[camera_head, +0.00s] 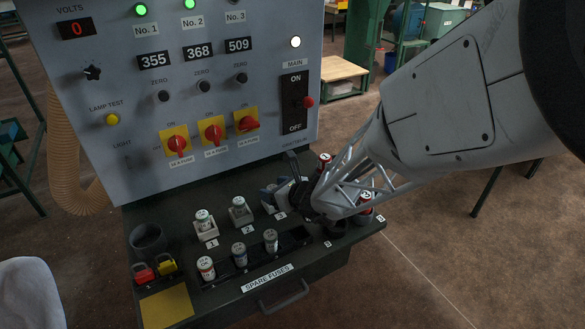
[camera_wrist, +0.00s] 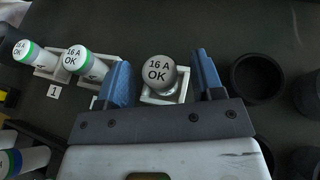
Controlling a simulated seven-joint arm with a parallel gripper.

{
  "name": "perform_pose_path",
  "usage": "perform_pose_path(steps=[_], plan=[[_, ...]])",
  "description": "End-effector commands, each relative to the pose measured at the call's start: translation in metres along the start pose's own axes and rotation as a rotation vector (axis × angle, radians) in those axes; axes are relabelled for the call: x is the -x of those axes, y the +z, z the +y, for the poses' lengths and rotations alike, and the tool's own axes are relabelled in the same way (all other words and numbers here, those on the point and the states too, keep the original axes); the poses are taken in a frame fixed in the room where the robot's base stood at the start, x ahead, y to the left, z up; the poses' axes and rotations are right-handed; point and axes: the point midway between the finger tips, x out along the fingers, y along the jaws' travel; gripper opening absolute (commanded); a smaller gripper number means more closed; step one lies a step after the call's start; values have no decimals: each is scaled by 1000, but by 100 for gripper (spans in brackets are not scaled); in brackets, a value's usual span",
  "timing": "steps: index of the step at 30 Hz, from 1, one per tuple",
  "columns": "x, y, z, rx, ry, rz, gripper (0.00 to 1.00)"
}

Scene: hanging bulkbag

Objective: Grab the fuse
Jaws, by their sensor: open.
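My gripper (camera_wrist: 162,82) is open, with one blue finger on each side of a fuse marked "16 A OK" (camera_wrist: 158,72). This fuse stands in a pale holder (camera_wrist: 167,98); I cannot tell whether either finger touches it. Two more fuses, (camera_wrist: 82,62) and (camera_wrist: 30,53), with green bands and "16 A" caps, stand in holders to the left. In the head view the two fuses in holders 1 (camera_head: 204,222) and 2 (camera_head: 239,208) show, and my gripper (camera_head: 284,192) is at the third holder, mostly hiding its fuse.
Several spare fuses (camera_head: 239,252) stand in a front rack. A dark cup (camera_head: 148,240), red padlock (camera_head: 144,273), yellow padlock (camera_head: 166,265) and yellow pad (camera_head: 167,308) are at left. Red-topped items (camera_head: 366,199) stand at right, partly behind my arm. A switch panel (camera_head: 190,110) rises behind.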

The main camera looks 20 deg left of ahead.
Motion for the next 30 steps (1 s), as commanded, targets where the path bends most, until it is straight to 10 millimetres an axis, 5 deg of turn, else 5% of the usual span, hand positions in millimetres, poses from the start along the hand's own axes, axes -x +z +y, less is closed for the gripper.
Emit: perform_pose_path(steps=[9, 27, 30], plan=[[-27, -1, 1, 0, 0, 0, 61], [-29, -1, 1, 0, 0, 0, 61], [-29, -1, 1, 0, 0, 0, 49]])
